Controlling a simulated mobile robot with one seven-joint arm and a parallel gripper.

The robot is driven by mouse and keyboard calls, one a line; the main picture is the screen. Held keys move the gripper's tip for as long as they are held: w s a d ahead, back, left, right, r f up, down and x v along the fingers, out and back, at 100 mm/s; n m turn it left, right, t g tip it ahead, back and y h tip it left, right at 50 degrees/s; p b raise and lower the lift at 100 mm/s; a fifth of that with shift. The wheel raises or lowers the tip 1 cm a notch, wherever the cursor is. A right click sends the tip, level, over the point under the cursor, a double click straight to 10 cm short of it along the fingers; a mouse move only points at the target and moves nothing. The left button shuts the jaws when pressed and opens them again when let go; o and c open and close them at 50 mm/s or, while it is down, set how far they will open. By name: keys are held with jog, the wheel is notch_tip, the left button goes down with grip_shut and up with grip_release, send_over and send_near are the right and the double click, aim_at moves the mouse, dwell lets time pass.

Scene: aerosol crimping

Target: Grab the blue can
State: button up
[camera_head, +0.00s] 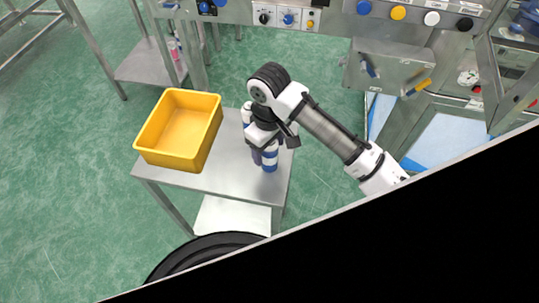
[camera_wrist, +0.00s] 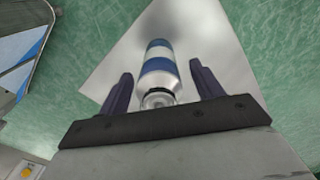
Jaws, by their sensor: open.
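The blue can (camera_head: 270,161), with blue and white bands, stands on a small metal table (camera_head: 222,170), partly hidden by my gripper in the head view. In the wrist view the can (camera_wrist: 160,68) lies between the two dark fingers of my gripper (camera_wrist: 161,72), with a gap on each side. Its silver neck end points toward the palm. My gripper is open and holds nothing. In the head view my gripper (camera_head: 258,154) is low over the table, beside the can; whether it touches the can there is unclear.
A yellow bin (camera_head: 180,129) stands on the left part of the same table. A machine frame with knobs and buttons (camera_head: 290,18) is behind. A metal panel with handles (camera_head: 388,68) is at the right. Green floor is free left of the table.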

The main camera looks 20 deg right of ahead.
jog(key=shift+c, duration=0.3)
jog(key=c, duration=1)
jog(key=shift+r, duration=0.2)
